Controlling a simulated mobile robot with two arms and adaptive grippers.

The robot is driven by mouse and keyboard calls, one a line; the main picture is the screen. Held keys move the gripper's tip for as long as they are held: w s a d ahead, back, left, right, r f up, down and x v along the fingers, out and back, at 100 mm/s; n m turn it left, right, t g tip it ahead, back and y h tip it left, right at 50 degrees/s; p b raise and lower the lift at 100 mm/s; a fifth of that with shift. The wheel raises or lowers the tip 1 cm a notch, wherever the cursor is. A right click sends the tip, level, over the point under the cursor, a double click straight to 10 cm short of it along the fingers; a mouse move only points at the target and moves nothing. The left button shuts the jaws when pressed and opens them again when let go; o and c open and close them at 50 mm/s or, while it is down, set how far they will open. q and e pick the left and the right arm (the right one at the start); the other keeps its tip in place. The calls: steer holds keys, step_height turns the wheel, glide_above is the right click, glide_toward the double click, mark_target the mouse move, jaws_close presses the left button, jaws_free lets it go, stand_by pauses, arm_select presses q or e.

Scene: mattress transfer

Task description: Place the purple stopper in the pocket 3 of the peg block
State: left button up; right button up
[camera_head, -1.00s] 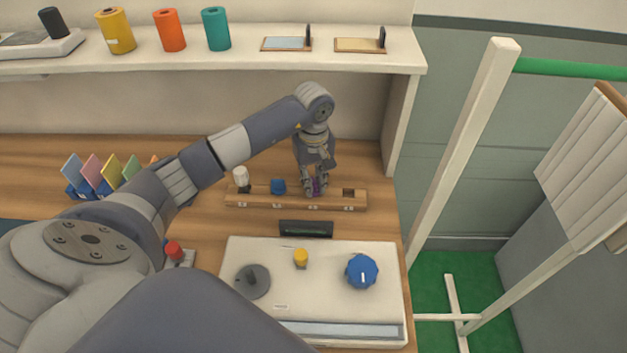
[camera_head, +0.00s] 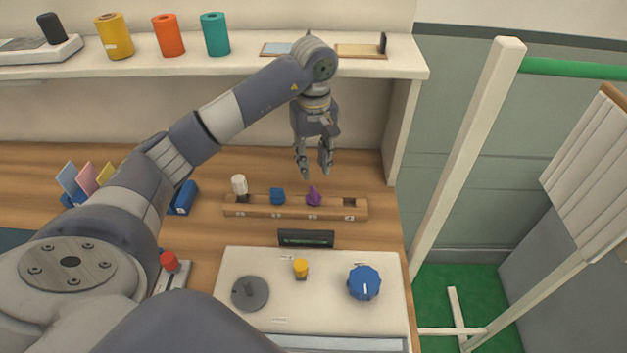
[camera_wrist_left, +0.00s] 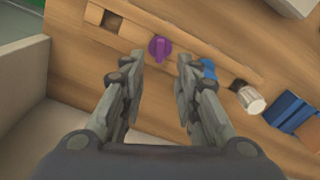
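The peg block (camera_head: 240,209) is a long wooden bar lying on the table behind the white panel. The purple stopper (camera_head: 314,197) sits upright in its third pocket from the left, and it also shows in the left wrist view (camera_wrist_left: 159,47). A blue stopper (camera_head: 277,196) sits in the second pocket and a white one (camera_head: 239,185) stands at the first. The rightmost pocket (camera_head: 349,202) is empty. My left gripper (camera_head: 315,172) is open and empty, above and behind the purple stopper, apart from it. My right gripper is not in view.
A white panel (camera_head: 320,320) with a blue knob (camera_head: 364,283), a yellow knob (camera_head: 301,268) and a grey dial (camera_head: 250,293) lies in front of the block. A shelf (camera_head: 300,62) with coloured cylinders runs above. Bare table lies behind the block.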

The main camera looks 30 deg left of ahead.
arm_select(q)
steer(key=shift+r, duration=1.35)
steer(key=shift+s+f, duration=0.1)
steer(key=shift+f, duration=0.05)
